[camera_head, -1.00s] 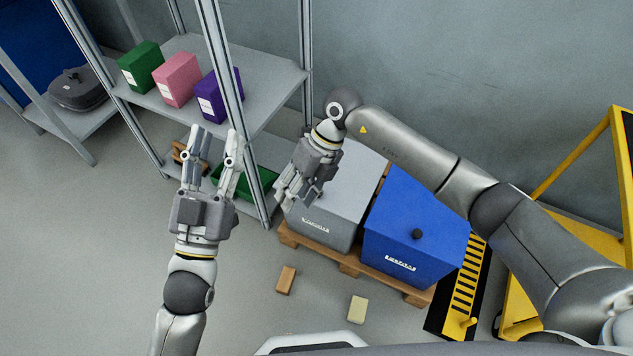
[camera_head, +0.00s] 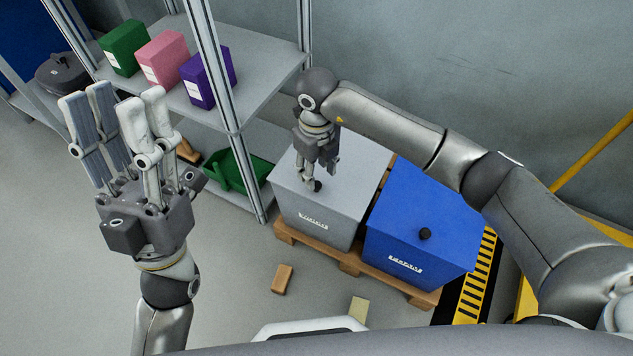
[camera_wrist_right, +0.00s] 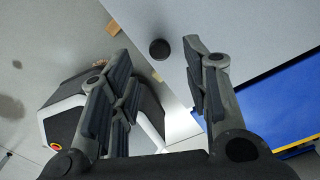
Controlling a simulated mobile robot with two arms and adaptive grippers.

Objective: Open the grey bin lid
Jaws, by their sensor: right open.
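The grey bin (camera_head: 318,226) stands on a wooden pallet, its flat grey lid (camera_head: 348,182) lying closed on top. A small black knob (camera_head: 317,186) sits near the lid's front edge. My right gripper (camera_head: 318,178) points down over the lid at the knob and partly covers it. In the right wrist view the knob (camera_wrist_right: 159,49) appears between the open fingers (camera_wrist_right: 158,55), with a gap on both sides and no visible contact. My left gripper (camera_head: 112,100) is open and empty, raised over the floor at the left.
A blue bin (camera_head: 425,215) with a black knob stands right beside the grey one on the pallet (camera_head: 350,266). A metal shelf (camera_head: 255,85) with green, pink and purple boxes stands behind left. A brown block (camera_head: 282,279) and a yellowish block (camera_head: 358,309) lie on the floor.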

